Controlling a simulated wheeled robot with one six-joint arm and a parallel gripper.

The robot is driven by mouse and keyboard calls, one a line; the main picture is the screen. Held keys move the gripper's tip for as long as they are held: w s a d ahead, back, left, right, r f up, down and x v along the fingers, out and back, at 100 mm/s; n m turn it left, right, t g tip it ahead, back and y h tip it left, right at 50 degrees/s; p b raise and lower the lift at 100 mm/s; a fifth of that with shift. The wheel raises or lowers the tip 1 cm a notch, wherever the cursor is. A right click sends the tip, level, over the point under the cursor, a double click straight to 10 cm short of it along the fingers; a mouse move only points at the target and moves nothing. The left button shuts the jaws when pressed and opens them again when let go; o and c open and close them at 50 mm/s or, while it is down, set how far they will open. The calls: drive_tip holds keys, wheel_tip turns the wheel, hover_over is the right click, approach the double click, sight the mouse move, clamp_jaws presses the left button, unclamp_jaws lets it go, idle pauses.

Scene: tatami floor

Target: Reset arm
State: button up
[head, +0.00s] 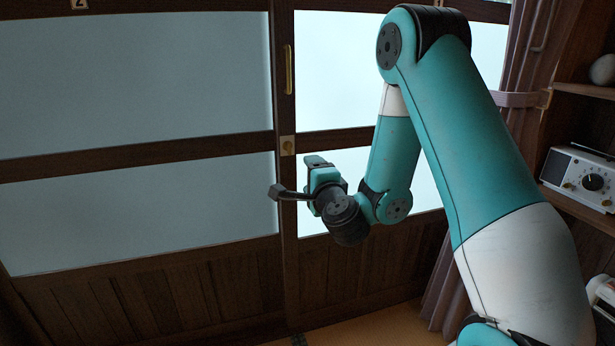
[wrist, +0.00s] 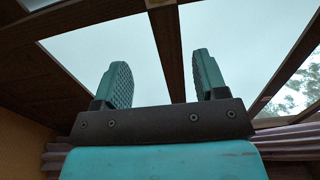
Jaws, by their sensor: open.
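My arm is bent in the head view, its upper link rising from the lower right and its forearm hanging down in front of the door. My gripper (head: 318,170) is at the end of the forearm, near the middle of the head view. In the wrist view my gripper (wrist: 160,80) shows two teal ridged fingers spread wide apart, with nothing between them. Behind the fingers are pale panes and a dark wooden bar.
A sliding door (head: 140,155) of dark wood and frosted panes fills the background. It has a brass handle (head: 288,70) and a small brass latch (head: 287,145). A curtain (head: 520,60) hangs at the right, beside a shelf with a radio (head: 583,179). Some tatami floor (head: 375,325) shows below.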

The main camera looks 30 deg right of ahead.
drive_tip(key=s+a+r+n+g+y, duration=0.1)
drive_tip(key=a+r+n+y, duration=0.1)
drive_tip(key=a+n+y, duration=0.4)
drive_tip(key=s+a+r+n+g+y, duration=0.15)
drive_tip(key=a+n+y, duration=0.3)
drive_tip(key=a, duration=0.45)
drive_tip(key=s+a+r+n+g+y, duration=0.1)
drive_tip(key=s+a+n+g+y, duration=0.3)
drive_tip(key=s+a+n+g, duration=0.45)
drive_tip(key=s+d+n+g+h, duration=0.3)
drive_tip(key=s+n+g+h, duration=0.45)
drive_tip(key=s, duration=1.15)
wheel_tip(320, 180, up, 23)
drive_tip(key=n+t+y+p, duration=0.1)
drive_tip(key=p, duration=2.2)
drive_tip(key=shift+w+a+n+y+p, duration=0.15)
drive_tip(key=shift+n+y+p, duration=0.2)
drive_tip(key=shift+y+p, duration=0.05)
